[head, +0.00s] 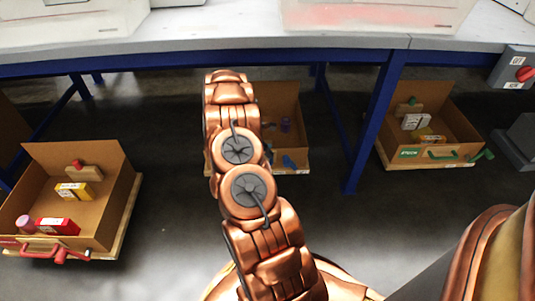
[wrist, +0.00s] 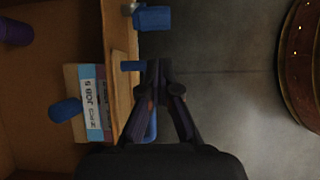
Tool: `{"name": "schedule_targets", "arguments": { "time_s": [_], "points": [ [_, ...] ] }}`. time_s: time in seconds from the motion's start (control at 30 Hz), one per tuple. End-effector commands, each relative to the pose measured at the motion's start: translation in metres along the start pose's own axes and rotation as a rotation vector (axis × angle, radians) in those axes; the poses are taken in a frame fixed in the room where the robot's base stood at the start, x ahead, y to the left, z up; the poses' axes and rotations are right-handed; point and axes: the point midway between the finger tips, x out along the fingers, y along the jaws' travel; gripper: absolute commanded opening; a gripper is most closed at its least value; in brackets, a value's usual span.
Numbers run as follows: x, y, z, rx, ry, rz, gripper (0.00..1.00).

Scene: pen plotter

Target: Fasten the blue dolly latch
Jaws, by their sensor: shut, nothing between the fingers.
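The blue dolly latch (wrist: 152,18) shows at the top of the wrist view, beside a small metal pivot (wrist: 128,8) at the box's front edge. A blue handle (wrist: 151,130) runs along that front, partly hidden by my gripper. My gripper (wrist: 159,64) is shut and empty, its fingertips over the handle area and apart from the latch in the picture; I cannot tell whether it touches the handle. In the head view, the middle box (head: 280,100) is mostly hidden behind my arm, with a blue part (head: 289,161) at its front. My gripper is hidden there.
A labelled card (wrist: 92,100) and a blue knob (wrist: 65,110) are in the box. A red-handled box (head: 125,205) stands left and a green-handled box (head: 450,110) right. The blue table leg (head: 370,135) rises right of the middle box. Dark floor (wrist: 215,100) lies clear in front.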

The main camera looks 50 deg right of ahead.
Motion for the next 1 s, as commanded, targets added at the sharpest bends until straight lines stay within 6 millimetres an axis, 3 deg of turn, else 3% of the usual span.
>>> {"name": "schedule_targets", "arguments": {
  "time_s": [0.1, 0.4, 0.6, 1.0],
  "points": [
    [0.026, -0.001, -0.002, 0.0, -0.001, -0.002, 0.0],
    [0.065, -0.001, -0.001, 0.0, -0.002, -0.002, 0.0],
    [0.073, 0.0, 0.0, 0.0, -0.001, 0.0, 0.0],
    [0.072, 0.0, 0.0, -0.001, 0.001, 0.001, 0.0]
  ]
}}
